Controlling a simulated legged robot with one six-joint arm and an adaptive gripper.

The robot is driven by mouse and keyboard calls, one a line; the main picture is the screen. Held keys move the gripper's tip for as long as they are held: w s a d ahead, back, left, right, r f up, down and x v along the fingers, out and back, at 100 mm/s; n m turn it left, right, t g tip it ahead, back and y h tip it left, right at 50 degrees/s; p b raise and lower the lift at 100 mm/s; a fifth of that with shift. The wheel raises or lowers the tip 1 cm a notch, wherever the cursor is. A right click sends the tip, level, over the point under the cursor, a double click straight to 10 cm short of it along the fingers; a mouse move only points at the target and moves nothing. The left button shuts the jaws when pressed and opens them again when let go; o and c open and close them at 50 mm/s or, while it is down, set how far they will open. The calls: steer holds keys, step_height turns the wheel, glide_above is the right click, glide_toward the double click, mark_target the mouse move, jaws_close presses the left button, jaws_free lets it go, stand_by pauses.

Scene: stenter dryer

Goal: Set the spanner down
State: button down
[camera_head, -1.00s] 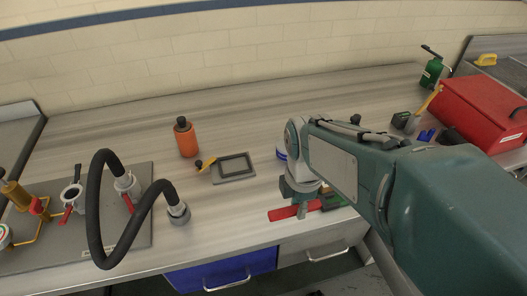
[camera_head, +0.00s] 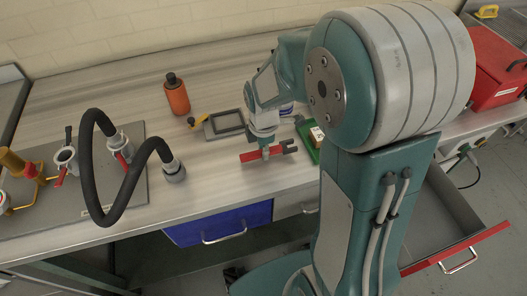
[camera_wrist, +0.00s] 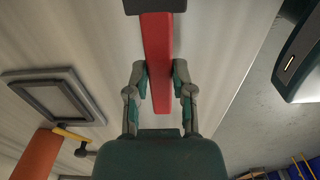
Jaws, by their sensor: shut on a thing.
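The spanner has a red handle (camera_head: 250,156) and a dark open-ended head (camera_head: 289,146). My gripper (camera_head: 265,151) is shut on the red handle, over the front part of the grey bench. In the wrist view the handle (camera_wrist: 158,45) runs between the two fingers (camera_wrist: 160,88), and the dark head (camera_wrist: 155,5) is at the top edge. The spanner lies roughly level. I cannot tell whether it touches the bench top (camera_head: 215,175) or hovers just above it.
A grey rectangular frame (camera_head: 211,134) lies behind and left of the spanner, with a yellow-handled tool (camera_head: 200,121) and orange bottle (camera_head: 177,97) beyond. A green box (camera_head: 306,133) is close right. A black hose (camera_head: 89,175) stands left. An open drawer (camera_head: 455,250) juts out at right.

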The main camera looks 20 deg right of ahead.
steer(key=shift+f, duration=0.8)
steer(key=shift+c, duration=2.4)
jaws_free()
steer(key=shift+f, duration=0.1)
step_height(320, 180, up, 12)
steer(key=s+d+r+m+t, duration=0.1)
steer(key=s+r+m+t, duration=0.4)
steer(key=s+m, duration=0.9)
steer(key=shift+s+r+m+t, duration=0.3)
steer(key=shift+s+r+m, duration=0.1)
steer(key=shift+r+m, duration=1.45)
